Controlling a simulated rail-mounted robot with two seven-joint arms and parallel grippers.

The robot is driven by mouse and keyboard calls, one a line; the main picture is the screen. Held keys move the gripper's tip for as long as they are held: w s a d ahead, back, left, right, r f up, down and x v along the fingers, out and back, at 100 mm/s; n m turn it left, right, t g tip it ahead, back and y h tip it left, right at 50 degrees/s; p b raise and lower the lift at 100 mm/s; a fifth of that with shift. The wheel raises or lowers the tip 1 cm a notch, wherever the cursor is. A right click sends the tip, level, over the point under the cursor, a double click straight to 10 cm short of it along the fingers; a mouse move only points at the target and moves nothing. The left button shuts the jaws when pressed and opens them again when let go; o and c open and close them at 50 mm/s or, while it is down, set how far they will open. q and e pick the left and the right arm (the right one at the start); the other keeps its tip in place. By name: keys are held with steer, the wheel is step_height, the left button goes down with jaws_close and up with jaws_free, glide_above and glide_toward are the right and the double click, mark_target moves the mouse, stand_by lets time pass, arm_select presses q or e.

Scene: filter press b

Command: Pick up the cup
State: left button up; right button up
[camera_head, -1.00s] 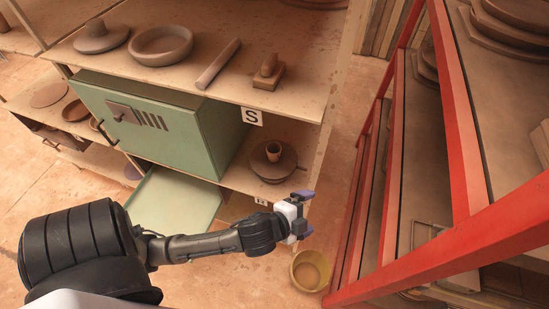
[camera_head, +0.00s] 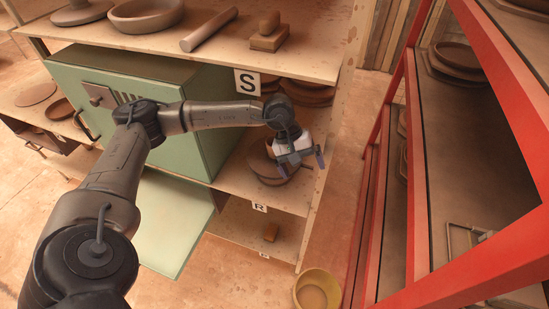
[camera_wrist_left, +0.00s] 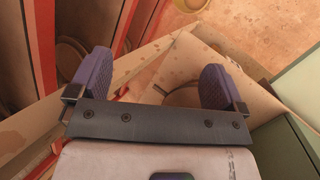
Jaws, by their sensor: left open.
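The cup does not show clearly now; my left gripper (camera_head: 301,164) covers the spot on the round brown dish (camera_head: 262,171) where it stood a second ago. The dish lies on the lower shelf (camera_head: 234,182), right of the green cabinet. My left gripper is over the dish's right side, its purple fingers spread. In the left wrist view the open fingers (camera_wrist_left: 158,82) have a shelf corner and part of a round rim between them; no cup can be made out there. My right gripper is not in view.
The green cabinet (camera_head: 190,135) stands left, its pale green panel (camera_head: 165,215) lowered. The upper shelf (camera_head: 240,57) overhangs the dish, with stacked brown dishes (camera_head: 308,93) beneath. A red-framed rack (camera_head: 460,110) stands right. A yellow bucket (camera_head: 316,286) sits on the floor.

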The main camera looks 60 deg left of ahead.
arm_select(q)
steer(key=w+a+n+y+b, duration=0.15)
steer(key=a+y+b, duration=0.25)
steer(key=a+y, duration=0.9)
steer(key=shift+w+a+f+h+b, duration=0.1)
steer(key=shift+w+a+f+h, duration=0.45)
steer(key=shift+a+f, duration=1.15)
steer(key=shift+w+a+f+h+b, duration=0.1)
steer(key=shift+w+a+f+h, duration=0.45)
steer(key=shift+f, duration=1.9)
steer(key=shift+w+a+f+h+b, duration=0.15)
steer(key=shift+a+f+h, duration=0.55)
steer(key=shift+a+f, duration=1.2)
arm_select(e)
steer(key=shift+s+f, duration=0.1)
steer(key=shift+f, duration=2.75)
arm_select(q)
steer(key=shift+d+f, duration=0.15)
steer(key=shift+d, duration=0.1)
steer(key=shift+c, duration=0.2)
steer(key=c, duration=1)
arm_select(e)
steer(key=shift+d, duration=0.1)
